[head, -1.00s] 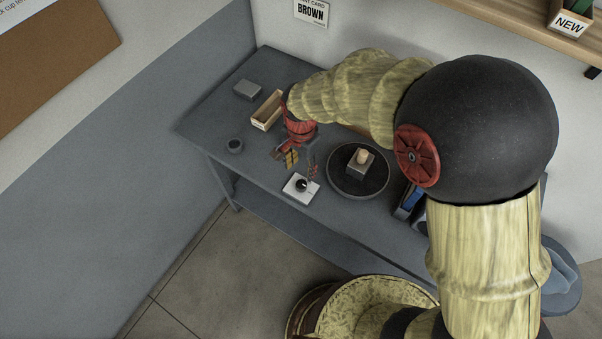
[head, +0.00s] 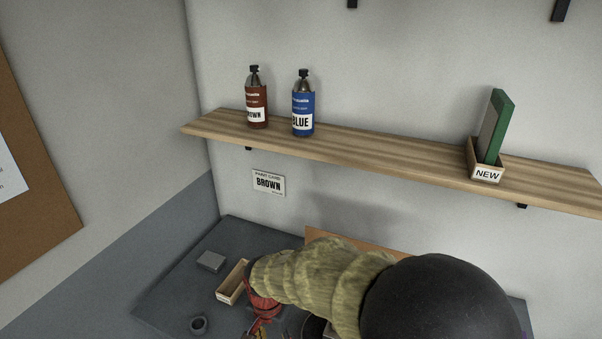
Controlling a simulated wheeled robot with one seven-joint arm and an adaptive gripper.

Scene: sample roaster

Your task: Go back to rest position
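My arm reaches in from the bottom right over the grey table (head: 165,290). Its red wrist sits just right of the small wooden box. My gripper (head: 258,332) points down at the bottom edge of the head view. Its fingertips are mostly cut off by the frame, so I cannot see whether they are open or hold anything.
A small open wooden box (head: 232,282), a grey block (head: 211,261) and a dark round cup (head: 198,325) stand on the table. Above, a wooden shelf (head: 380,157) holds a brown bottle (head: 257,105), a blue bottle (head: 303,110) and a NEW box (head: 485,172). A BROWN card (head: 268,183) hangs below.

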